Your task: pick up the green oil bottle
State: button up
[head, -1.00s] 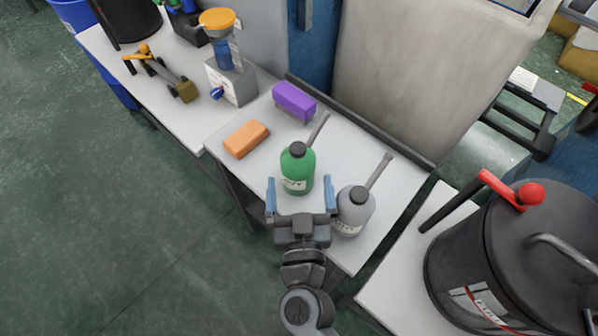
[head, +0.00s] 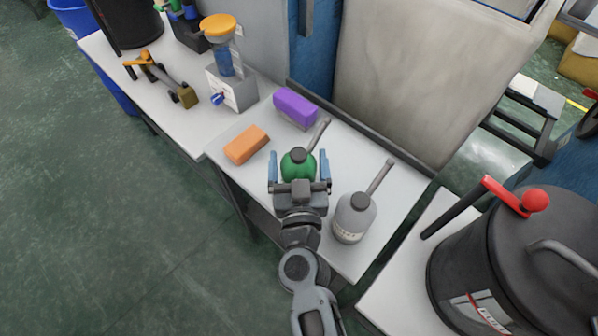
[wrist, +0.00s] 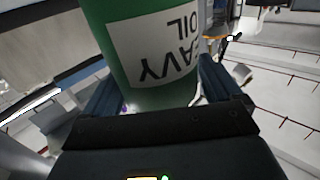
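The green oil bottle (head: 298,163) stands upright on the white table (head: 340,255), with a dark cap and a grey spout leaning to the upper right. My gripper (head: 298,168) is around it, one blue finger on each side. The gripper's body hides the bottle's lower part in the head view. In the wrist view the green bottle (wrist: 150,45) with its white label fills the space between the fingers (wrist: 165,95). The fingers look open, with a small gap beside the bottle in the head view.
A grey bottle (head: 354,218) with a spout stands close to the right of my gripper. An orange block (head: 246,144) and a purple block (head: 295,107) lie behind and to the left. A dark drum (head: 515,260) with a red-knobbed handle is at the right.

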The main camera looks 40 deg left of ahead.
jog(key=c, duration=1)
jog(key=shift+o, duration=0.2)
jog(key=shift+r, duration=0.1)
